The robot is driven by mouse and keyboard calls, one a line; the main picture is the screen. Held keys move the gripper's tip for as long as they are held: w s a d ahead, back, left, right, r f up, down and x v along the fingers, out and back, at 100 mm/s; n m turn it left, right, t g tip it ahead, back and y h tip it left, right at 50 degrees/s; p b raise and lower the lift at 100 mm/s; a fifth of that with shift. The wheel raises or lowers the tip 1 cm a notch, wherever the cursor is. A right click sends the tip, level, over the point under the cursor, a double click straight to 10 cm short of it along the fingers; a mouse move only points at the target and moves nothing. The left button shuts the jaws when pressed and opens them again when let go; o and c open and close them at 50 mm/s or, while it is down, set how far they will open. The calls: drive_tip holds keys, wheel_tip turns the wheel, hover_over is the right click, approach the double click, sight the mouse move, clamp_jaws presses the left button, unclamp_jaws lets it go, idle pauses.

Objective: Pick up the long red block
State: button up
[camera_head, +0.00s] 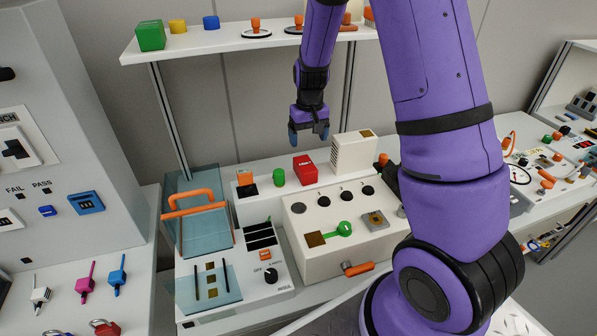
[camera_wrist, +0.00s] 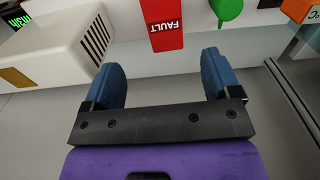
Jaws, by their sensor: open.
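The long red block (camera_head: 304,170) rests near the back of the counter, behind the cream console box. In the wrist view the red block (camera_wrist: 163,28) shows white "FAULT" lettering and runs off the top edge. My gripper (camera_head: 308,134) points down above the block in the head view. In the wrist view the gripper's (camera_wrist: 162,68) blue fingers are wide apart with nothing between them. The block lies beyond the fingertips, roughly in line with the gap, and appears untouched.
An orange block (camera_head: 245,178) is farther left. The cream console (camera_head: 318,255) is in front. A shelf (camera_head: 215,42) hangs above, behind my arm.

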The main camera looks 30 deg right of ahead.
sight(305, 163)
drive_tip(key=shift+w+f, duration=0.25)
drive_tip(key=shift+f, duration=0.6)
wheel_tip(305, 163, down, 6)
drive_tip(key=shift+r, duration=0.25)
drive_tip(key=shift+a+f, duration=0.15)
drive_tip(key=shift+f, duration=1.15)
drive_tip(key=shift+a+f, duration=0.15)
drive_tip(key=shift+f, duration=1.1)
drive_tip(key=shift+c, duration=0.5)
drive_tip(key=c, duration=1)
